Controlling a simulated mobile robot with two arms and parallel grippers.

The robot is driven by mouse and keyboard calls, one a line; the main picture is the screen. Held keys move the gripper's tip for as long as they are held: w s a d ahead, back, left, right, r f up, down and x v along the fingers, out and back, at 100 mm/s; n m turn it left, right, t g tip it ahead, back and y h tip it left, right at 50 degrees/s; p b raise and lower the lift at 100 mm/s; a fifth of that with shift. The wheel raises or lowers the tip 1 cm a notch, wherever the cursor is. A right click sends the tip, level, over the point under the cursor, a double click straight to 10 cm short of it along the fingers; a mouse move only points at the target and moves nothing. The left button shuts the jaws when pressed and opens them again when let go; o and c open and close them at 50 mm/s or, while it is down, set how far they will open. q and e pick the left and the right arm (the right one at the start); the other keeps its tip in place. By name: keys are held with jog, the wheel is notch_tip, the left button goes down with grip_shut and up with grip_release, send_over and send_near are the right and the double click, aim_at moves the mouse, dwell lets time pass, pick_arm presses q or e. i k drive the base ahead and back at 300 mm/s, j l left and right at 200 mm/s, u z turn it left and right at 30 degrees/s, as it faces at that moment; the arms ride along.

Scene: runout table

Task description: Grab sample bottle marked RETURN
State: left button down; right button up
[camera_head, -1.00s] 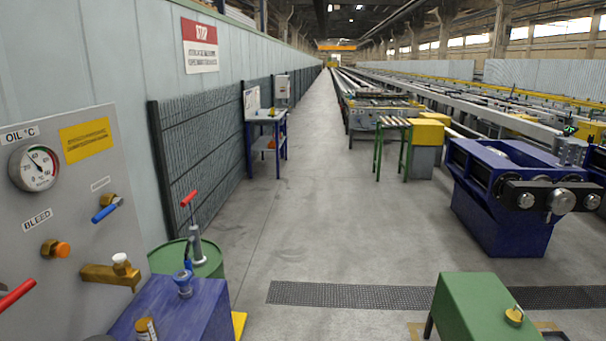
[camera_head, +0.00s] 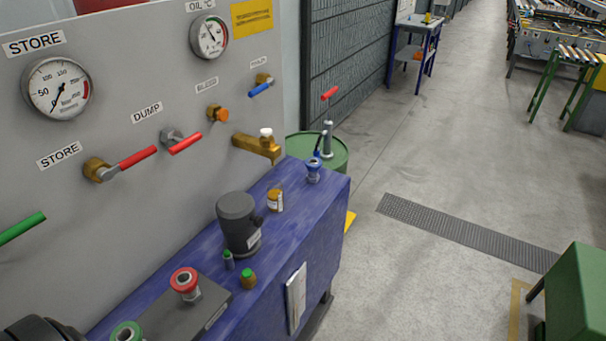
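A small bottle (camera_head: 275,201) with a brown-orange top and a pale label stands on the blue tank top (camera_head: 262,215), near its far end below the brass tap. The label is too small to read, so I cannot tell whether it says RETURN. A small dark item with a green top (camera_head: 228,260) and a squat brownish one with a green top (camera_head: 248,279) stand nearer, beside the grey motor. No marking can be read on either.
The grey motor (camera_head: 239,223) stands between the bottle and the green-topped items. A red knob (camera_head: 185,283) is nearer. The brass tap (camera_head: 257,146) and red lever (camera_head: 137,158) stick out from the grey panel (camera_head: 125,75).

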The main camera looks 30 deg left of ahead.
aim_at(275, 196)
jog(key=u, duration=0.65)
jog(key=i+l+u, duration=0.25)
jog(key=l+u, duration=0.25)
jog(key=i+l+u, duration=0.25)
jog(key=l, duration=0.2)
jog(key=l+u, duration=0.25)
jog(key=l, duration=0.1)
